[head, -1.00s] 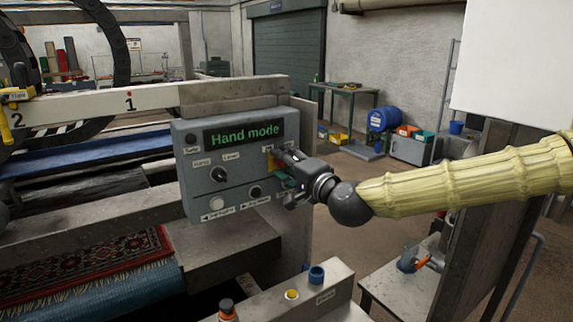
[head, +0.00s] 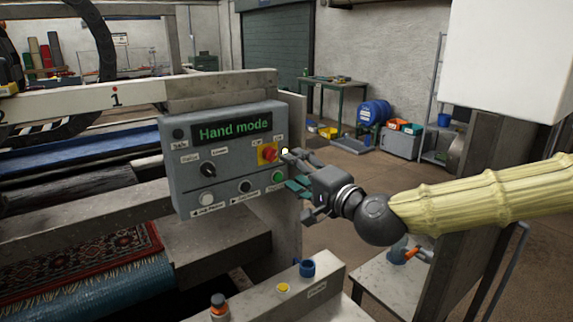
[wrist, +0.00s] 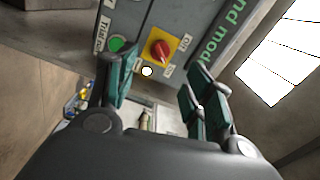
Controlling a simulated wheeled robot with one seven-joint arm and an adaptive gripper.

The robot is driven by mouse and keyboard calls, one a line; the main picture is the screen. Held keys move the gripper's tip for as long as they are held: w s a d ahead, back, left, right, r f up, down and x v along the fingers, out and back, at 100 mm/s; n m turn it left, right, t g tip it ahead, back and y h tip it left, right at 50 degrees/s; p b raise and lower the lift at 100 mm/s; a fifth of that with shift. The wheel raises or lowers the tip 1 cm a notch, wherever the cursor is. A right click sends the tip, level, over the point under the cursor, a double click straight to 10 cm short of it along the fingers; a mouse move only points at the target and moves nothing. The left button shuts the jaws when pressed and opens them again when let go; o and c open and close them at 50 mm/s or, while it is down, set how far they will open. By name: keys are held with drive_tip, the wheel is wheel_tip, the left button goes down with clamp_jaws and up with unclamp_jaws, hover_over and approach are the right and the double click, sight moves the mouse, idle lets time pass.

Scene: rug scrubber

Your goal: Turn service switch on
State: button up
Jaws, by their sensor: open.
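The service switch (head: 268,153) is a red rotary knob on a yellow plate, at the right side of the grey control panel (head: 181,163). It also shows in the wrist view (wrist: 159,51), with small labels beside it that seem to read Off and On. I cannot tell surely which label the knob points to. The display (head: 232,129) reads "Hand mode" in green. My gripper (head: 293,173) is open and empty, to the right of the switch and apart from it. In the wrist view, the switch lies beyond the gap between my fingers (wrist: 158,85).
A green button (head: 278,177) sits below the switch, close to my fingers. A black selector (head: 208,170) and other buttons share the panel. Open floor lies behind my gripper.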

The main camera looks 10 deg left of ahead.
drive_tip(key=shift+v, duration=1.45)
